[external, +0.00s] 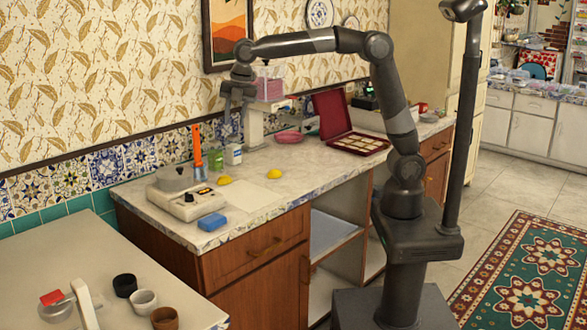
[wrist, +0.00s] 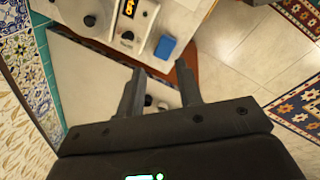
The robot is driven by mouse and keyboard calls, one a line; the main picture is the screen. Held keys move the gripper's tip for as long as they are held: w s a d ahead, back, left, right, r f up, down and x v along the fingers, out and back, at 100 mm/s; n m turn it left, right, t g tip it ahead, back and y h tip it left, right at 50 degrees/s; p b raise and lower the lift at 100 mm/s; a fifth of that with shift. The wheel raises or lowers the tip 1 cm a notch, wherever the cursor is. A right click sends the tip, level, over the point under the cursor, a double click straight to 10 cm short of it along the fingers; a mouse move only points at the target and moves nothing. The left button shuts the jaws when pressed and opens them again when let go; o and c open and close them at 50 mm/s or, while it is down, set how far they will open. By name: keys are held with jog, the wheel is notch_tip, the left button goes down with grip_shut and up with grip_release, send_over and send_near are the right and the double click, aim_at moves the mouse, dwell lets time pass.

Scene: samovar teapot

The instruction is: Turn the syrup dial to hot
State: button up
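The syrup warmer (external: 190,205) is a cream box with a grey lidded pot (external: 174,180) on the left end of the counter. A small dark dial (external: 188,197) appears on its front, close to a dark display. In the wrist view the dial (wrist: 128,35) is a black knob beside an orange-lit display (wrist: 130,8), whose text seems to read OFF. The dial's pointer is too small to read. My gripper (external: 234,122) hangs above the back of the counter, right of the warmer and apart from it. Its fingers (wrist: 160,78) are open and empty in the wrist view.
A blue sponge (external: 212,221) lies in front of the warmer. An orange-handled tool (external: 197,146) stands behind it. Yellow lemon-like pieces (external: 274,173) lie on the counter. An open red box (external: 341,128) is farther right. Several cups (external: 143,300) stand on the near table.

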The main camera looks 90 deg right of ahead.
jog(key=w+f+n+g, duration=0.1)
jog(key=w+f+n, duration=0.45)
jog(key=w, duration=0.45)
jog(key=n+g, duration=0.1)
jog(key=n, duration=0.4)
send_over(189, 197)
jog(key=d, duration=0.1)
notch_tip(189, 197, down, 9)
jog(key=shift+m, duration=0.25)
notch_tip(189, 197, down, 10)
jog(key=shift+w+f, duration=0.1)
jog(key=shift+f, duration=0.1)
jog(key=shift+c, duration=0.5)
grip_shut()
